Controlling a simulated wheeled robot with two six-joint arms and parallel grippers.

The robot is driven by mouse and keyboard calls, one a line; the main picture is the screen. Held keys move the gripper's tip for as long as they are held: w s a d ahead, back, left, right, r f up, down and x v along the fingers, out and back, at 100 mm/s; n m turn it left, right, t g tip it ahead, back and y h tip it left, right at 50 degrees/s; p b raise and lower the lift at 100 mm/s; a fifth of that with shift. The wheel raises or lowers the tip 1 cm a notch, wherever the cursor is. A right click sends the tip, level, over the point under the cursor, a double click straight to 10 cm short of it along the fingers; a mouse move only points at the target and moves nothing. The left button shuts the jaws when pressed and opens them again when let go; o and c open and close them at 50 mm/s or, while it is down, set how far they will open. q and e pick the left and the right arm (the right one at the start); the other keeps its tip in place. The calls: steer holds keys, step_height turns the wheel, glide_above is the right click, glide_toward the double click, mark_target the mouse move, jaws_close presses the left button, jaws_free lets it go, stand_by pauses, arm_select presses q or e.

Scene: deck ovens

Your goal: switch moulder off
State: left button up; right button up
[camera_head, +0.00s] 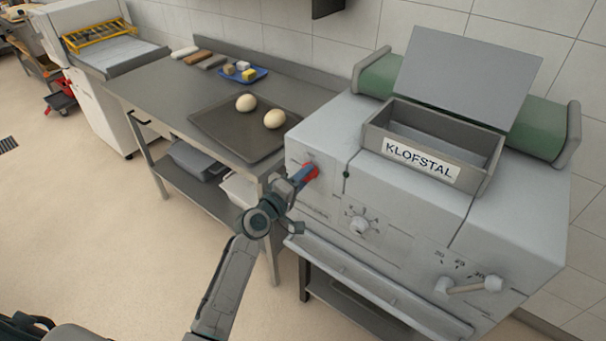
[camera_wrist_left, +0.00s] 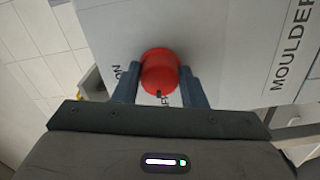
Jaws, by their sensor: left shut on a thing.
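The moulder (camera_head: 400,215) is a large grey machine on the right, with a hopper labelled KLOFSTAL on top. A red rotary knob (camera_head: 311,171) sits on the upper left of its front face. My left gripper (camera_head: 303,177) is at this knob. In the left wrist view the red knob (camera_wrist_left: 160,72) lies between the two blue-grey fingers (camera_wrist_left: 158,85), which are shut on it. Lettering beside the knob is partly hidden. My right gripper is not in view.
A steel table (camera_head: 150,90) stands left of the moulder, with a dark tray (camera_head: 215,128) holding two dough balls (camera_head: 274,118) and a blue tray (camera_head: 262,73).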

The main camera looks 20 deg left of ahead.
arm_select(q)
steer(key=shift+r+n+p, duration=0.1)
steer(key=shift+n+p, duration=0.4)
steer(key=shift+n, duration=0.7)
steer(key=o, duration=1)
steer(key=shift+b+v, duration=1)
steer(key=shift+v, duration=4.4)
